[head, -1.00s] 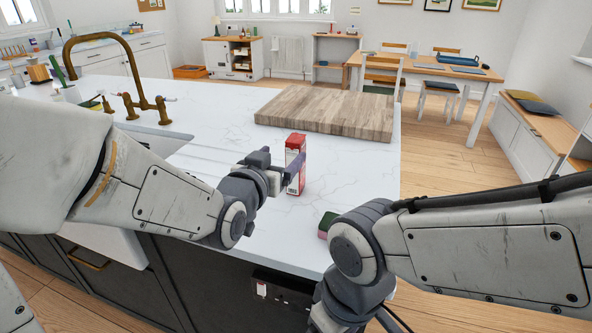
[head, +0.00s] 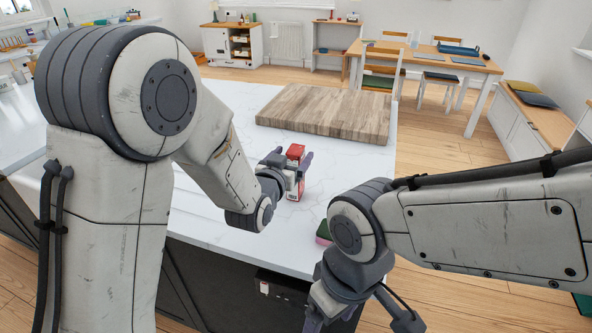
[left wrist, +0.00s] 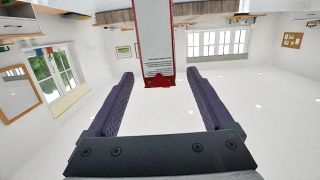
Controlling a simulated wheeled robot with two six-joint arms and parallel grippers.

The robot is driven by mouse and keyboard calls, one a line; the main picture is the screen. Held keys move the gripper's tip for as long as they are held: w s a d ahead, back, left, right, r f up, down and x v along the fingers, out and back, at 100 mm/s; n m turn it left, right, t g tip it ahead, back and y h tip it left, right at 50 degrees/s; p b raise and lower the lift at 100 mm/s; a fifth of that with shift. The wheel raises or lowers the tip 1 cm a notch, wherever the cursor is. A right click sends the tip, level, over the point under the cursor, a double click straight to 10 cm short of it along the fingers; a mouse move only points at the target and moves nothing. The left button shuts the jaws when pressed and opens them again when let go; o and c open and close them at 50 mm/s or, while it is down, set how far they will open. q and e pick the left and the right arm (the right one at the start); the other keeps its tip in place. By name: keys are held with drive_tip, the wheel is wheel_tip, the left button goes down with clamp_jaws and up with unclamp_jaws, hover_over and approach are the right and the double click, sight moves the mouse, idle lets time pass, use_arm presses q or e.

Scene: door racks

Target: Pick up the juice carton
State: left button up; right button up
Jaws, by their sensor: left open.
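The red and white juice carton (head: 296,151) stands upright on the white counter, in front of the wooden board. My left gripper (head: 291,160) is open around it, with one finger on each side. In the left wrist view the carton (left wrist: 157,40) comes in from the top edge. Its red end lies between the open fingertips of my left gripper (left wrist: 160,76), with a gap on both sides. My right arm hangs over the counter's front edge, and its gripper end is cut off at the bottom of the head view.
A thick wooden board (head: 325,112) lies on the counter behind the carton. A green and pink sponge-like block (head: 325,229) lies near the front edge, partly hidden by my right arm. The counter (head: 215,215) is bare around the carton.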

use_arm(q)
drive_tip(key=shift+x, duration=1.3)
clamp_jaws()
drive_tip(key=shift+r, duration=0.15)
